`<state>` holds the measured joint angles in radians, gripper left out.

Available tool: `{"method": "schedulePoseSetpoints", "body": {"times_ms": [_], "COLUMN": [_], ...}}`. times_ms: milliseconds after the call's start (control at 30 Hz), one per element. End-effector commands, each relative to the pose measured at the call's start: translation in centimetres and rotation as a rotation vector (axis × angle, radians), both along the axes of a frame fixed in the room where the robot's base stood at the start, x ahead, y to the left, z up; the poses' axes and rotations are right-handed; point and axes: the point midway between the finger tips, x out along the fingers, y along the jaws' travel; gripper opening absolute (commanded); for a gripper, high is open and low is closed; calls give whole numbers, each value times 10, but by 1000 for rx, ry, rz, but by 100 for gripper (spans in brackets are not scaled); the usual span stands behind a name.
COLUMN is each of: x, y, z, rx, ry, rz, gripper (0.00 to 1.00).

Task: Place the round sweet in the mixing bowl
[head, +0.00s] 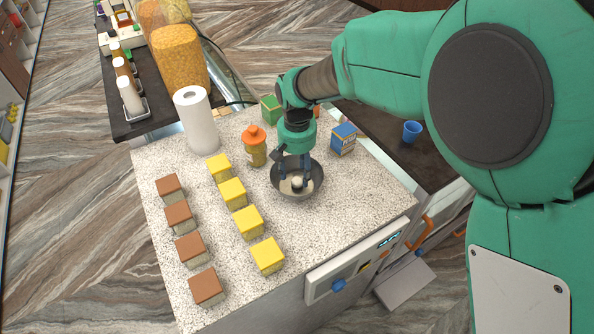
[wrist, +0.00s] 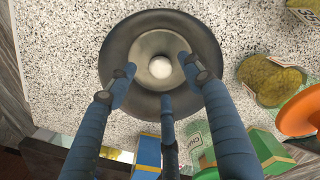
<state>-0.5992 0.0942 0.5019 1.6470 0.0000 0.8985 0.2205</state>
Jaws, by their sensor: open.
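The round sweet (wrist: 160,67) is a small pale ball lying at the bottom of the dark grey mixing bowl (wrist: 118,50). In the head view the sweet (head: 297,183) shows inside the bowl (head: 314,190), partly framed by my fingers. My gripper (head: 296,178) points down over the bowl, its blue fingers spread. In the wrist view my gripper (wrist: 158,75) has its fingertips apart on either side of the sweet, with a visible gap to it. The fingers look empty.
An orange-capped jar (head: 254,148) and a paper towel roll (head: 197,122) stand left of the bowl. A blue box (head: 343,139) and a green box (head: 270,109) are behind it. Yellow-lidded (head: 248,222) and brown-lidded (head: 190,249) containers stand in rows. The counter's front right is clear.

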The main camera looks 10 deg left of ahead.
Motion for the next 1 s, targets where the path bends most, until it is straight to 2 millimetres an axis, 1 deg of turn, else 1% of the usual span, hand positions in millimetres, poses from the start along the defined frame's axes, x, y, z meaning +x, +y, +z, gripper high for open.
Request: {"method": "schedulePoseSetpoints", "body": {"times_ms": [233, 367, 800, 900, 1000], "x": [0, 0, 1, 0, 0], "y": [0, 0, 0, 0, 0], "z": [1, 8, 58, 66, 70], "rx": [0, 0, 2, 0, 0], "ry": [0, -1, -1, -1, 0], "rz": [0, 0, 0, 0, 0], "gripper": [51, 51, 51, 51, 51]}}
